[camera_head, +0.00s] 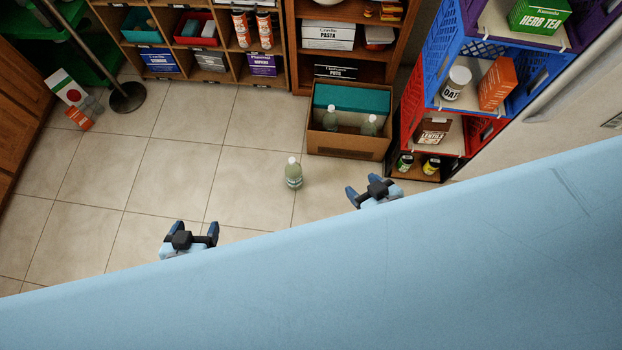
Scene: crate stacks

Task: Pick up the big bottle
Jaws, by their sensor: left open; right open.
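A clear, pale green bottle with a white cap (293,173) stands upright on the tiled floor in the middle of the head view. It is the largest-looking bottle in view. My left gripper (191,230) is open and empty, to the left of the bottle and nearer the bottom of the picture. My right gripper (372,190) is open and empty, to the right of the bottle. Neither gripper touches it. Two similar bottles, one on the left (330,119) and one on the right (369,126), stand in a brown box (345,146) behind.
Shelves with boxes and cans (255,66) line the back. Stacked crates (441,57) stand at the right, with a jar and packets. A pole on a round base (127,98) and fallen cartons (67,88) are at the left. Floor around the bottle is clear.

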